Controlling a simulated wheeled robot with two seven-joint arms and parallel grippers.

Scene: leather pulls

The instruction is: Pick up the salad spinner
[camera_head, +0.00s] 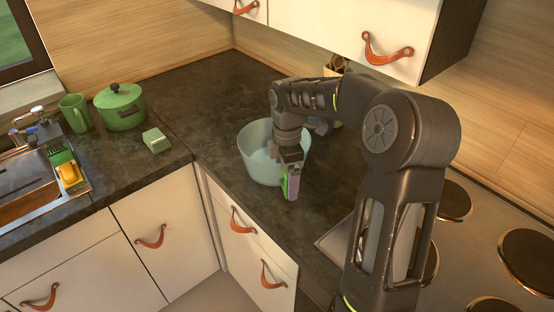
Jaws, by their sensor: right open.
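A pale blue-green bowl, the likely salad spinner (254,166), stands upright on the dark countertop in the corner of the kitchen. My right gripper (291,188) points down at the bowl's near right side, in front of its wall in the picture. Its fingers are open, with a green inner pad showing; I cannot tell whether they touch the bowl or straddle its wall. My right wrist hides part of the bowl's right rim and inside. My left gripper is not in view.
A green pot (120,108), a green mug (75,113) and a small green box (156,140) stand on the left counter near the sink (28,190). A stove (480,240) lies at the right. A wall cabinet (345,28) hangs above. Counter left of the bowl is clear.

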